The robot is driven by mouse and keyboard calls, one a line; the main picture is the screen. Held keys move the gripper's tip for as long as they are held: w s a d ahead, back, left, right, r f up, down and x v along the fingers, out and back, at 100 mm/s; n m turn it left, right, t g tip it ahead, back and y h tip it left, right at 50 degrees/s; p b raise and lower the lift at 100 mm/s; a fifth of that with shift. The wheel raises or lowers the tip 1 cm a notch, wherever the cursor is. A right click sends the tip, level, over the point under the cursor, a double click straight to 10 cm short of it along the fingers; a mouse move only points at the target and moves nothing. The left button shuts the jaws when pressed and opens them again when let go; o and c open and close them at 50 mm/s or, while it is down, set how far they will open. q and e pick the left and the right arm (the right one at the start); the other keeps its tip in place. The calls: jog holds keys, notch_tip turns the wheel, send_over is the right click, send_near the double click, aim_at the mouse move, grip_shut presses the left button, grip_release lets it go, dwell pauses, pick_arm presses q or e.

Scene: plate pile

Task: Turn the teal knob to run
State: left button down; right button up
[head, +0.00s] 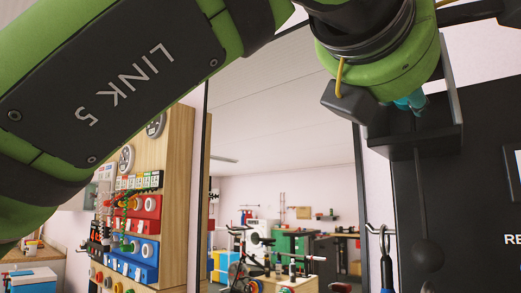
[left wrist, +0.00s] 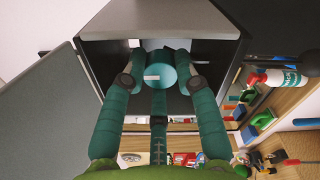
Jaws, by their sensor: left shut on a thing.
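The teal knob (left wrist: 160,72) shows in the left wrist view as a round cylinder with a small white mark on its face. It sits inside a dark open-fronted housing (left wrist: 227,50). My left gripper (left wrist: 160,66) has its teal fingers on both sides of the knob and is shut on it. In the head view my left gripper (head: 411,101) reaches into the dark housing (head: 452,100) at upper right. Only a little teal shows there, and the knob is hidden. The knob's position labels cannot be read. My right gripper is not in view.
A dark panel (head: 475,215) with cut-off lettering fills the right of the head view. A hook (head: 385,242) hangs beside it. A wooden pegboard (head: 178,190) with colourful parts stands at left. An exercise bike (head: 245,250) and workbenches are far behind.

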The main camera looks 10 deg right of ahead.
pick_arm(q)
jog(key=shift+r, duration=0.2)
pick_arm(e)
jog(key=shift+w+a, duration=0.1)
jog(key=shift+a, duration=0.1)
pick_arm(q)
jog(key=c, duration=1.2)
grip_release()
jog(key=shift+w+f, duration=0.1)
jog(key=shift+d, duration=0.1)
jog(key=v, duration=1.2)
